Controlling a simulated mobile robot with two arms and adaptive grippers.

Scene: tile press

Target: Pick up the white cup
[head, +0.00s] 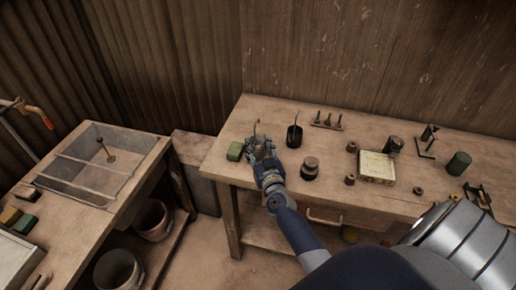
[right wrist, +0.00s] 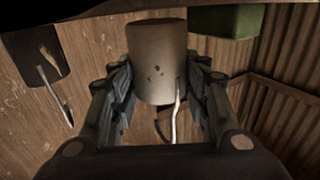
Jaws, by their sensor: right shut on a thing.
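My right gripper (head: 262,148) is over the near-left corner area of the workbench. A thin pale stick or wire shows against the cup in that view. In the head view the fingers hide most of the cup, and a thin stick rises above them. I cannot tell whether the cup touches the bench. My left gripper is not in view.
A green block (head: 235,151) lies left of the gripper. A dark cup with a stick (head: 294,138) stands to its right, with a dark round jar (head: 310,170) nearer. A peg rack (head: 327,122) is behind.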

